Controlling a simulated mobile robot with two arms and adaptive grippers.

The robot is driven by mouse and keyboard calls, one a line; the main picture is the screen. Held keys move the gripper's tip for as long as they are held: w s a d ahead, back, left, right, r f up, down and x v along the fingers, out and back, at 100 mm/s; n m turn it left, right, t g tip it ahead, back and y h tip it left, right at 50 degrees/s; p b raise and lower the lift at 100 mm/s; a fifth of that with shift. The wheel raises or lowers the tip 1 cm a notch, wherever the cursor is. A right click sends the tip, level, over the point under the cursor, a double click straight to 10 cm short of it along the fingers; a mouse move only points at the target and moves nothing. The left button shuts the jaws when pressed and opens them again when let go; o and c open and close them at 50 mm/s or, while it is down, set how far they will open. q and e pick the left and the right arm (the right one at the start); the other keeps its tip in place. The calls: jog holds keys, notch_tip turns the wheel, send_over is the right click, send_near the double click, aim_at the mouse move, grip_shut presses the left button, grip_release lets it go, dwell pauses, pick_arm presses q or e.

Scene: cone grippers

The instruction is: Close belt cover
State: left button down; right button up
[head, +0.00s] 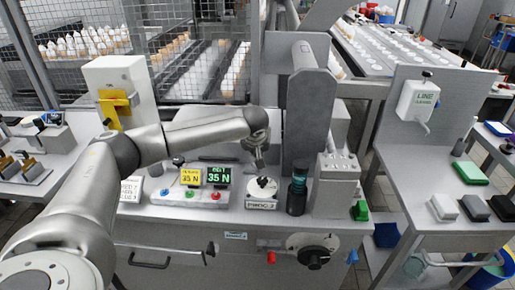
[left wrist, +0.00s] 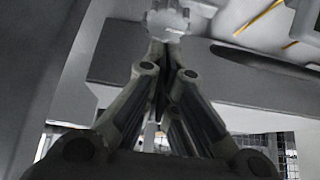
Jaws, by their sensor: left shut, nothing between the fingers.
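A tall grey panel (head: 308,115), which looks like the belt cover, stands upright behind the middle of the workbench. My left gripper (head: 260,163) is just left of it in the head view, over the bench and near a white round-topped gauge (head: 262,188). In the left wrist view the fingers (left wrist: 162,45) are together with nothing between them. A dark grey band (left wrist: 255,82) crosses behind the fingers; I cannot tell if it is the cover or if they touch it. My right gripper is not in view.
Two small displays (head: 204,176), a dark cylinder (head: 297,195) and a grey box (head: 334,185) stand on the bench near the gripper. A wire mesh guard (head: 185,20) is behind. A side table (head: 430,190) stands at right.

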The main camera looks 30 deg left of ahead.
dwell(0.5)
pick_arm(q)
jog(key=v, duration=1.2)
